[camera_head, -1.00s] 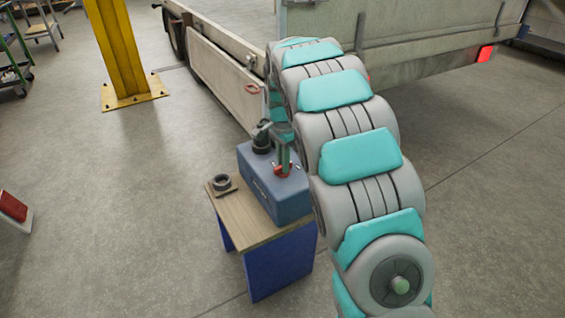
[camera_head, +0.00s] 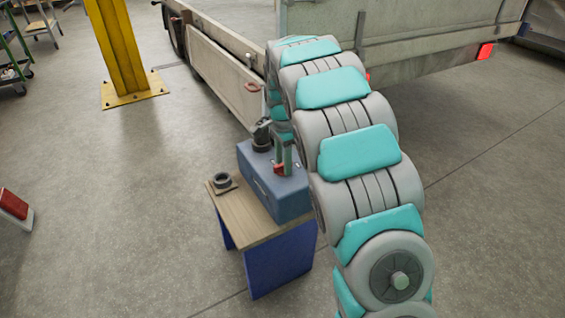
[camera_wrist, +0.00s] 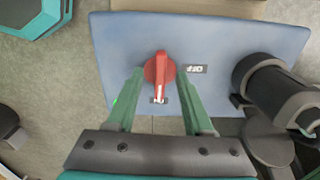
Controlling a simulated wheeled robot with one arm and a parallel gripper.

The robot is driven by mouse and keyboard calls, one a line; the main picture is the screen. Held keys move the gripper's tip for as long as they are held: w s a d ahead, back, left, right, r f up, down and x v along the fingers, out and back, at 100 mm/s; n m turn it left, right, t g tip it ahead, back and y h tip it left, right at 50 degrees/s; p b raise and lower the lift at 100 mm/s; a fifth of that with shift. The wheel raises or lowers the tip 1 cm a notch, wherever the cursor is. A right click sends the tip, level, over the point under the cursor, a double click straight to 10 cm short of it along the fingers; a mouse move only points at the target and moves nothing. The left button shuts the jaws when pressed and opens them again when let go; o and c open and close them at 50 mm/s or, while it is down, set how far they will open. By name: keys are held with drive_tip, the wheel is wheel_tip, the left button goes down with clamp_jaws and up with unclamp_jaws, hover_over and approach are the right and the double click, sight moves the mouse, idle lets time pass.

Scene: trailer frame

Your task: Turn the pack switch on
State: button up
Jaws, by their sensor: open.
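The pack switch is a red knob (camera_wrist: 159,70) on top of a blue-grey box (camera_wrist: 225,35); it also shows in the head view (camera_head: 279,168). In the wrist view its handle runs up and down, its lower end with a white mark beside the ON label (camera_wrist: 158,101). The OFF label (camera_wrist: 197,69) is to the right of the knob. My gripper (camera_wrist: 160,72) is open, with one green finger on each side of the knob. Small gaps seem to show between knob and fingers; contact is hard to tell. In the head view my arm hides part of the box.
A black cylindrical fitting (camera_wrist: 270,90) stands on the box close to my right finger. The trailer (camera_head: 225,75) is behind; a yellow post (camera_head: 118,50) stands left.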

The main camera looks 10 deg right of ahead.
drive_tip(key=shift+r+p, duration=0.95)
drive_tip(key=shift+r, duration=2.05)
drive_tip(key=shift+s+r, duration=0.1)
drive_tip(key=shift+s, duration=0.1)
drive_tip(key=s+r+n+g, duration=0.1)
drive_tip(key=s+n, duration=1.3)
drive_tip(key=s, duration=2.8)
drive_tip(key=shift+s+r+n+g, duration=0.3)
drive_tip(key=shift+g, duration=0.1)
